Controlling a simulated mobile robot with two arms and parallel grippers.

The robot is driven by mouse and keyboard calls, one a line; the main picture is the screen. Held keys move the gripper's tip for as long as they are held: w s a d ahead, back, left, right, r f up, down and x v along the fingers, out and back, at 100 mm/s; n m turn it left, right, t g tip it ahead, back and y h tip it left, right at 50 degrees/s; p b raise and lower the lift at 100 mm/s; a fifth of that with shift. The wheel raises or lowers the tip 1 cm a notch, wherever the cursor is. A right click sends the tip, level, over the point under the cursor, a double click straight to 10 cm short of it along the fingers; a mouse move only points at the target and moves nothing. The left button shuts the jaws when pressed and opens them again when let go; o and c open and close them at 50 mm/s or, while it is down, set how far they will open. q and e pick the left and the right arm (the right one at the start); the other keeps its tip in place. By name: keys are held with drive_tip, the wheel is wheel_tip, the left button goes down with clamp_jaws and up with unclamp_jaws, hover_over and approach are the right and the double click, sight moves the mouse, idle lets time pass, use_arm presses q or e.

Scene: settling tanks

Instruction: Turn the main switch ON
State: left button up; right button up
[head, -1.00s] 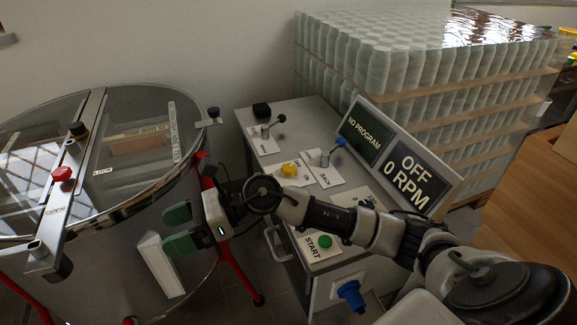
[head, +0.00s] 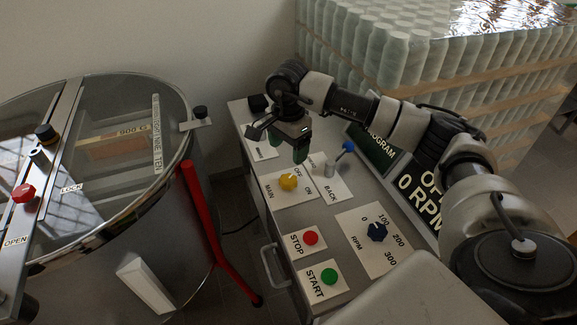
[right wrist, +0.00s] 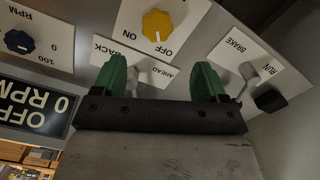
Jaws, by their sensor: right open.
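The main switch is a yellow knob (head: 288,181) on a white plate marked MAIN, OFF and ON, on top of the grey control cabinet. In the right wrist view the yellow knob (right wrist: 157,25) shows at the top, its white mark toward OFF. My right gripper (head: 288,156) hangs with green fingers pointing down above the cabinet, just behind the knob, apart from it. In the right wrist view the gripper (right wrist: 167,82) is open, with nothing between its fingers. My left gripper is not in view.
The red stop button (head: 311,238), green start button (head: 329,277) and blue RPM dial (head: 377,232) sit nearer. The display reads OFF, 0 RPM. A glass-lidded drum (head: 190,130) stands left; wrapped bottles (head: 420,60) stand behind.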

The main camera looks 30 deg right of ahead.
hover_over(288, 179)
wheel_tip(288, 179, down, 4)
drive_tip(key=shift+s+a+f+p, duration=0.15)
drive_tip(key=shift+f+p, duration=0.05)
drive_tip(key=shift+p, duration=0.2)
wheel_tip(288, 179, down, 3)
drive_tip(key=shift+f, duration=0.1)
drive_tip(key=shift+w+f+p, duration=0.2)
drive_tip(key=shift+f+p, duration=0.15)
drive_tip(key=shift+f, duration=0.75)
drive_tip(key=shift+c, duration=0.7)
drive_tip(key=c, duration=0.8)
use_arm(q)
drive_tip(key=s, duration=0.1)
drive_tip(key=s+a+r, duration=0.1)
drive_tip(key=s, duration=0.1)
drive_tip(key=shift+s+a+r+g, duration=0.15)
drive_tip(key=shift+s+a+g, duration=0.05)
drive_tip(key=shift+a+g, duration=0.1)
